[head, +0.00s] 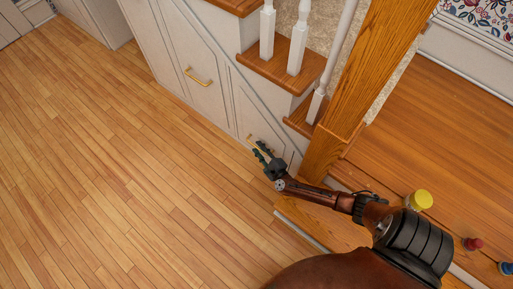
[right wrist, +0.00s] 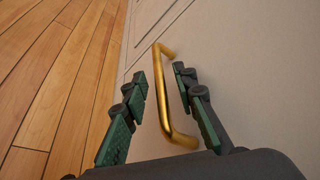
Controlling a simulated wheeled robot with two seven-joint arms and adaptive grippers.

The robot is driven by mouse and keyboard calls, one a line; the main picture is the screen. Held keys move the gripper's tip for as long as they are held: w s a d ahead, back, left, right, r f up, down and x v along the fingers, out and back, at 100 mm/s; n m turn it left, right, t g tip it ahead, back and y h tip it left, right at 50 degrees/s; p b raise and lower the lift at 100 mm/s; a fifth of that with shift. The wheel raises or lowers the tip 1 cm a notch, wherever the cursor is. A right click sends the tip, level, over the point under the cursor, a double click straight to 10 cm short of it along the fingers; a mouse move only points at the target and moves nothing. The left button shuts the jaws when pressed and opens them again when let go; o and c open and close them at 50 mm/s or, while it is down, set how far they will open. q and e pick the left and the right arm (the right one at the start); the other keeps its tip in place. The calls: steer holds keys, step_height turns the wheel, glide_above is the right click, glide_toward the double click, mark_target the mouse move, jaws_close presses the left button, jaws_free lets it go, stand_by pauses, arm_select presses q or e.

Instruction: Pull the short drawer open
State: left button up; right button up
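The short drawer (head: 262,122) is the low white front at the foot of the under-stair panels, beside the wooden newel post. Its brass handle (right wrist: 167,95) stands between the two fingers of my right gripper (right wrist: 158,88) in the right wrist view. The fingers are spread on either side of the handle, with a gap to it on the left. In the head view my right gripper (head: 264,156) is right at the drawer front and covers part of the handle. The drawer looks closed. My left gripper is not in view.
A taller white panel with a brass handle (head: 198,78) is to the left. The newel post (head: 350,85) and wooden step (head: 325,232) are close to my right arm. A yellow object (head: 419,200) and a red one (head: 473,243) stand at right. The wooden floor (head: 120,170) is clear.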

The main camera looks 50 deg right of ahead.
steer(key=shift+w, duration=0.3)
steer(key=shift+c, duration=0.4)
jaws_close()
steer(key=shift+d, duration=0.15)
